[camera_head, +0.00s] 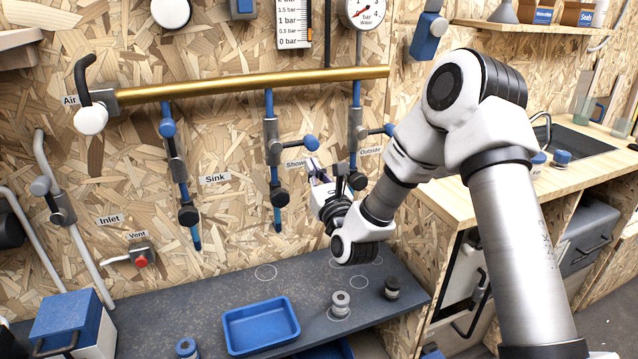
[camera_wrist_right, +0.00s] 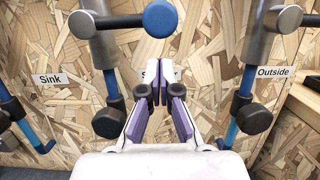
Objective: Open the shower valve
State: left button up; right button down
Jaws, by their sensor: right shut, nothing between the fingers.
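The shower valve (camera_head: 273,150) sits on the middle drop pipe below the brass pipe. Its handle sticks out sideways to the right, across the pipe, and ends in a round blue knob (camera_head: 311,142). In the right wrist view the blue knob (camera_wrist_right: 160,17) is at the top middle, with the grey valve body (camera_wrist_right: 95,20) to its left. My right gripper (camera_head: 318,168) is shut and empty, just below the knob in the head view. In the right wrist view its fingertips (camera_wrist_right: 160,75) are together and partly cover the Shower label. My left gripper is not in view.
The sink valve (camera_head: 177,170) is to the left, its handle along its pipe. The outside valve (camera_head: 357,125) is to the right, its handle sideways. The brass pipe (camera_head: 250,83) runs above. Below is a dark bench with a blue tray (camera_head: 261,325).

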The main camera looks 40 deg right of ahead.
jog(key=shift+s+r, duration=0.15)
jog(key=shift+r, duration=0.75)
jog(key=shift+r+n, duration=0.1)
jog(key=shift+n, duration=0.2)
jog(key=shift+d+r+n+y, duration=0.1)
jog(key=shift+n+y, duration=0.2)
jog(key=shift+n, duration=0.3)
